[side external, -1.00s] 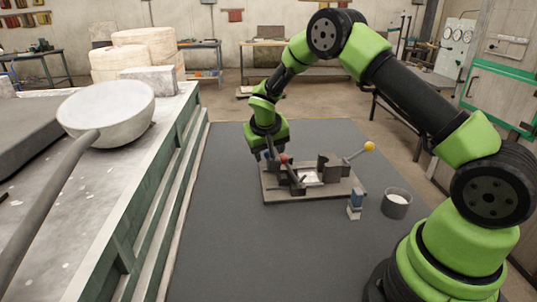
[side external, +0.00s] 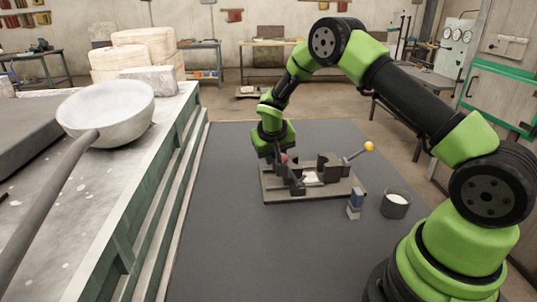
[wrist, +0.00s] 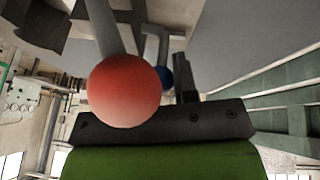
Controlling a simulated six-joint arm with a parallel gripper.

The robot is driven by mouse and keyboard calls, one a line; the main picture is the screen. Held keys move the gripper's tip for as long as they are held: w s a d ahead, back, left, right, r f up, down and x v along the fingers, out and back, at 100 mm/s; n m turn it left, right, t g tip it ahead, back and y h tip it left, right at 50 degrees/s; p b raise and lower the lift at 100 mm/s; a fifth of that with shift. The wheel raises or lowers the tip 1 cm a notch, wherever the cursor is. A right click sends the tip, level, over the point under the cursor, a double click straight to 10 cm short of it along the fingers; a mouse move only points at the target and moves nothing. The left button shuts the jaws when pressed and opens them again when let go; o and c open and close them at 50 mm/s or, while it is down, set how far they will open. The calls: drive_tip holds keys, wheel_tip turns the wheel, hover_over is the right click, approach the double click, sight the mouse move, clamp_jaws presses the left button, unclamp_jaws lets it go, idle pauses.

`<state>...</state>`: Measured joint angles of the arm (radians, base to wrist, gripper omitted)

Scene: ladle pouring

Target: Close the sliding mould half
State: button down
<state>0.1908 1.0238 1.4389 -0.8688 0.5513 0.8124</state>
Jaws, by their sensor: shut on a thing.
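The mould stands on a dark base plate (side external: 343,193) on the grey mat. The left mould half (side external: 297,184) carries a handle with a red ball knob (side external: 284,158). The right mould half (side external: 328,168) faces it, with a narrow gap and a pale surface between them. My gripper (side external: 279,162) is at the left end of the plate, shut on the red-knobbed handle. In the wrist view the red ball (wrist: 124,91) is large in front of my gripper's dark jaw bar. The exact contact is hidden.
A lever with a yellow ball (side external: 369,147) rises at the plate's right. A large ladle (side external: 105,112) is at left. The mat's front left is clear.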

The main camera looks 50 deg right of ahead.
drive_tip(key=shift+s+d, duration=0.8)
drive_tip(key=shift+d, duration=0.1)
drive_tip(key=c, duration=0.9)
unclamp_jaws()
drive_tip(key=v, duration=1)
